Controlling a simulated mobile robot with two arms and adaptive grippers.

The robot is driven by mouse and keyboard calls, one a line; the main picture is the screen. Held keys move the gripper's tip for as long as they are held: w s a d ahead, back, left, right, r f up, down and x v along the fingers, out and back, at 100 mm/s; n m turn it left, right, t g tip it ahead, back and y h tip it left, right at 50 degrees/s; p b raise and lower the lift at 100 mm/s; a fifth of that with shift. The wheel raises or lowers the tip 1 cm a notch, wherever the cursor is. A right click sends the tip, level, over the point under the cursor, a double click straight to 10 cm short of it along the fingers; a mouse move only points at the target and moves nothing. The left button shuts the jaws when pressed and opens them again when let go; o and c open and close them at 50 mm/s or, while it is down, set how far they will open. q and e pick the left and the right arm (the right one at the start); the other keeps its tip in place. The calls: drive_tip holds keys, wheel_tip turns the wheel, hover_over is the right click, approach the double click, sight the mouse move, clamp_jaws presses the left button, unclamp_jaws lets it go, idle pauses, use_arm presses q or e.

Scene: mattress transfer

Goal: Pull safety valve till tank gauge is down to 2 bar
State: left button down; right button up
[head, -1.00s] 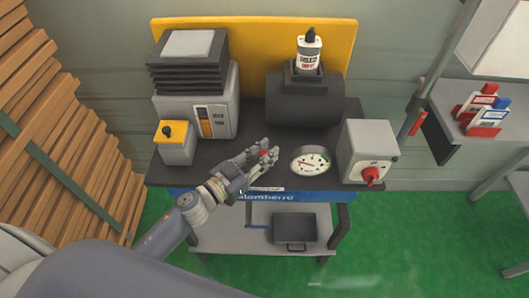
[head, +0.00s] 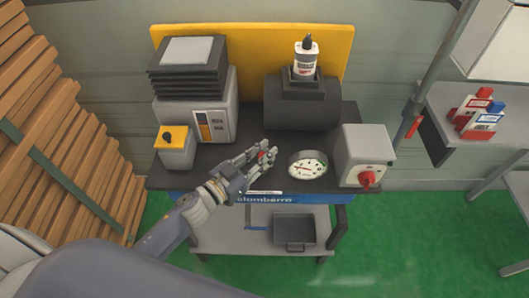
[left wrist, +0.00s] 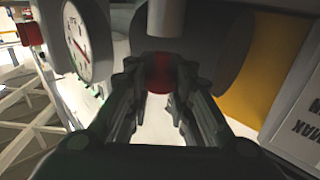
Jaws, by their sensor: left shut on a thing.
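The safety valve's red knob (head: 262,156) sits low at the front of the dark compressor bench, just left of the gauge. My left gripper (head: 266,155) reaches in from the lower left and is shut on this knob. In the left wrist view the red knob (left wrist: 158,76) lies between the fingertips. The round white tank gauge (head: 307,165) stands right of the gripper. It also shows at the upper left of the left wrist view (left wrist: 90,40); its numbers are too small to read. The dark tank (head: 300,105) lies behind. My right gripper is out of view.
A grey switch box (head: 358,148) with a red rotary knob (head: 367,179) stands right of the gauge. A grey machine (head: 195,85) and a yellow-topped box (head: 175,148) stand left. A bottle (head: 305,62) stands above the tank. Stacked planks (head: 40,120) fill the far left.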

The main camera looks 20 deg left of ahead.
use_arm(q)
drive_tip(key=c, duration=1.6)
unclamp_jaws()
drive_tip(key=shift+o, duration=0.8)
drive_tip(key=shift+s+a, duration=0.15)
drive_tip(key=shift+s+r, duration=0.1)
drive_tip(key=v, duration=1.2)
